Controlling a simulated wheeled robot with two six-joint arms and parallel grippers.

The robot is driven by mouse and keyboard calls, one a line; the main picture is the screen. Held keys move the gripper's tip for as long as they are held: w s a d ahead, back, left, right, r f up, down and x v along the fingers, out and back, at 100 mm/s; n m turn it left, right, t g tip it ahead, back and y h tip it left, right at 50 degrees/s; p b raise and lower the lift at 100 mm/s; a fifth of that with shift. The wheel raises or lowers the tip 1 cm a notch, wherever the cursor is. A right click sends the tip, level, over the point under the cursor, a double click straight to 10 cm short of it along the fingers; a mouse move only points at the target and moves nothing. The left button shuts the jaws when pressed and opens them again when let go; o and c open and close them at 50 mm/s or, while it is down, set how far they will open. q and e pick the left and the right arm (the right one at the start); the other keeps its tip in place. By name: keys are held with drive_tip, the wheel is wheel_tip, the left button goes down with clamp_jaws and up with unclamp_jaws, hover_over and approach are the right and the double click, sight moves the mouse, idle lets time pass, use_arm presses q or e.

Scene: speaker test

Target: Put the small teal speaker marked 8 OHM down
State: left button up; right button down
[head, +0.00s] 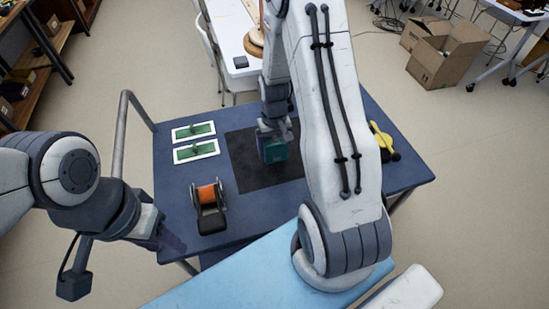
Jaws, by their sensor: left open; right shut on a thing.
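The small teal speaker (275,152) is in the jaws of my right gripper (272,132), which points down over the dark mat (244,178) on the blue table (172,180). I cannot tell whether the speaker touches the mat or hangs just above it. Its 8 OHM marking is not readable here. My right arm hides the area to the right of the speaker. My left gripper (172,242) is open and empty near the table's front left corner, apart from everything on it.
Two white-edged green boards (193,131) lie left of the mat. A black holder with an orange spool (209,204) stands at front left. A yellow and black tool (384,142) lies at the right. The mat's front left part is bare.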

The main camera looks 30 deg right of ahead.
sight(274, 167)
drive_tip(key=shift+s+a+f, duration=0.2)
drive_tip(key=shift+s+f, duration=0.15)
drive_tip(key=shift+f, duration=1.85)
drive_tip(key=shift+f, duration=0.2)
unclamp_jaws()
drive_tip(key=shift+r, duration=0.15)
